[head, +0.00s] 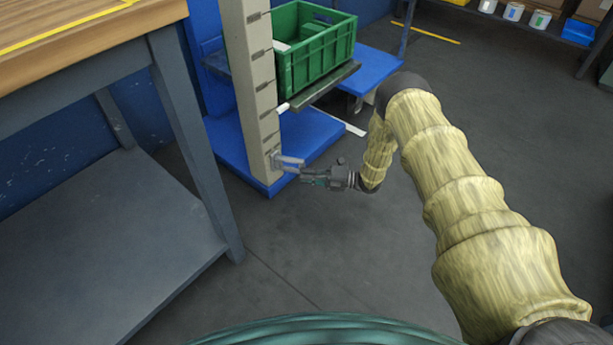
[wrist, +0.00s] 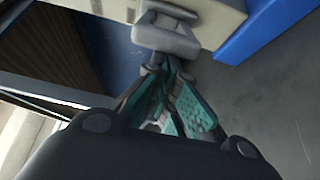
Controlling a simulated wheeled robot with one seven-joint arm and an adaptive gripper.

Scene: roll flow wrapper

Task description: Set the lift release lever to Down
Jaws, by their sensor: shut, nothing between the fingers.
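The lift release lever (head: 290,161) is a light grey handle low on the beige lift column (head: 254,85). In the wrist view the lever (wrist: 166,40) is a pale block at the top centre, sticking out from the column. My gripper (head: 302,175) is just below and beside the lever in the head view. In the wrist view my gripper (wrist: 168,70) has its fingertips together at the lever's near edge, with nothing between them. I cannot tell whether they touch the lever. No Down marking is legible.
A green crate (head: 316,58) sits on the lift's dark platform (head: 325,84). The lift stands on a blue base (head: 222,141). A workbench with a grey leg (head: 192,130) is at the left. Open floor (head: 345,270) lies in front, and shelves with cans (head: 513,12) are at the back right.

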